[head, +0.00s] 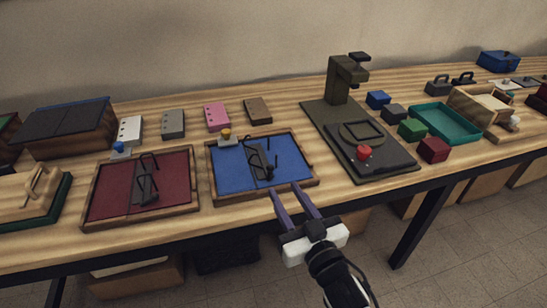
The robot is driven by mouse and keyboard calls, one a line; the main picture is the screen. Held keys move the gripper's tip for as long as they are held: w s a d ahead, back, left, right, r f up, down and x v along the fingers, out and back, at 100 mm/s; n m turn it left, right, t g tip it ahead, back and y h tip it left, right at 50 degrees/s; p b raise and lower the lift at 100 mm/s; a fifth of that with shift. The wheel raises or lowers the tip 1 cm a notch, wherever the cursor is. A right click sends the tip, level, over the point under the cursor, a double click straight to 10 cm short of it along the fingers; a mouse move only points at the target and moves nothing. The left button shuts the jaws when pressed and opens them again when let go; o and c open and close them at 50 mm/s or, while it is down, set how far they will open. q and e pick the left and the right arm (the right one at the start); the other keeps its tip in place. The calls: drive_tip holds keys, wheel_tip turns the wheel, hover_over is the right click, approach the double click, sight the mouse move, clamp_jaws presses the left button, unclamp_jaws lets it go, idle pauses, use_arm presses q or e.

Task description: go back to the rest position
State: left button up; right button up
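My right gripper (285,188) is at the front edge of the table (220,232), its two purple-grey fingers spread apart. Nothing shows between them. The fingertips overlap the lower edge of a wooden-framed tray with a blue lining (228,180) in the picture; I cannot tell whether they touch it. A black frame-like object (262,165) lies on the blue lining. My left gripper is not in view.
Left of the blue tray lies a similar dark red tray (108,190). To the right stand an olive press-like stand (340,82), coloured blocks and a teal tray (452,122). Small plates line the back. The floor in front of the table (450,255) looks clear.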

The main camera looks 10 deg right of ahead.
drive_tip(key=s+d+f+g, duration=0.2)
drive_tip(key=s+f+g, duration=0.2)
drive_tip(key=s+f, duration=0.7)
drive_tip(key=s+d+f+g+h, duration=0.1)
drive_tip(key=s+f+g, duration=0.4)
drive_tip(key=s+f, duration=0.7)
drive_tip(key=shift+s+d+f, duration=0.25)
drive_tip(key=shift+d+f, duration=0.3)
drive_tip(key=shift+d, duration=0.3)
